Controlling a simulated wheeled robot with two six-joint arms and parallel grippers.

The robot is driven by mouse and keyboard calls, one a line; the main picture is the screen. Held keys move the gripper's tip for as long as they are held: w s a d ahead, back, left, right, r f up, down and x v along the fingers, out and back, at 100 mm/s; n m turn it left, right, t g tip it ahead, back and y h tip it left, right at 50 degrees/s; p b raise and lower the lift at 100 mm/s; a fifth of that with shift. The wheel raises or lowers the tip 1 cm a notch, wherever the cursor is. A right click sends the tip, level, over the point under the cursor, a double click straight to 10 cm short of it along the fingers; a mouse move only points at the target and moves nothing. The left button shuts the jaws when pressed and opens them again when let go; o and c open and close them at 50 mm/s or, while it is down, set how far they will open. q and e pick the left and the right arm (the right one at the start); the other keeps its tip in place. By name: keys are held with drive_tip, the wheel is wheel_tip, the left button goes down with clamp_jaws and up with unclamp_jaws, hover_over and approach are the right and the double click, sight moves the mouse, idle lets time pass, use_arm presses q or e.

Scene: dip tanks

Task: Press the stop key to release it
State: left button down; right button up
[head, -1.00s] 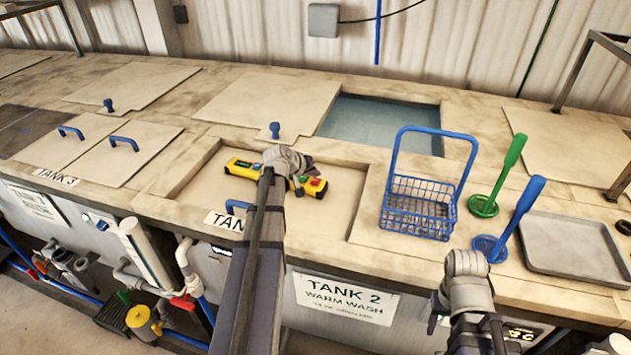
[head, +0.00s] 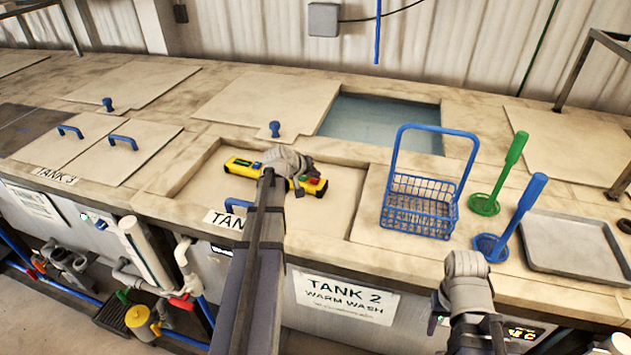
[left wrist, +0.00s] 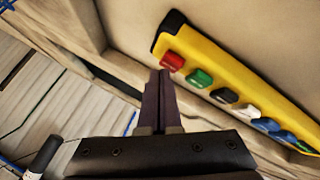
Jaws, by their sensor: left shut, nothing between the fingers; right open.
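A yellow control box (head: 243,167) with a row of coloured keys lies on the pale lid within the recess in the head view. The red key (head: 314,181), which I take as the stop key, is at its right end. The red key (left wrist: 172,61) also shows raised in the left wrist view, beside a green key (left wrist: 200,78). My left gripper (head: 309,171) is shut and empty over that end of the box. Its fingertips (left wrist: 162,73) appear right beside the red key; contact cannot be told. My right gripper (head: 465,268) is open at the front edge, its fingers mostly hidden.
A blue wire basket (head: 420,207) stands right of the recess. A green tool (head: 500,178), a blue tool (head: 512,219) and a grey tray (head: 573,247) are further right. An open tank of water (head: 382,124) lies behind. A blue lid handle (head: 237,204) is left of my left arm.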

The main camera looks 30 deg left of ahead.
sight(314, 181)
use_arm(q)
drive_tip(key=shift+f+b, duration=0.45)
idle(0.6)
drive_tip(key=shift+r, duration=0.2)
drive_tip(key=shift+r+p, duration=0.75)
drive_tip(key=shift+p, duration=0.15)
wheel_tip(314, 181, up, 5)
drive_tip(key=p, duration=0.5)
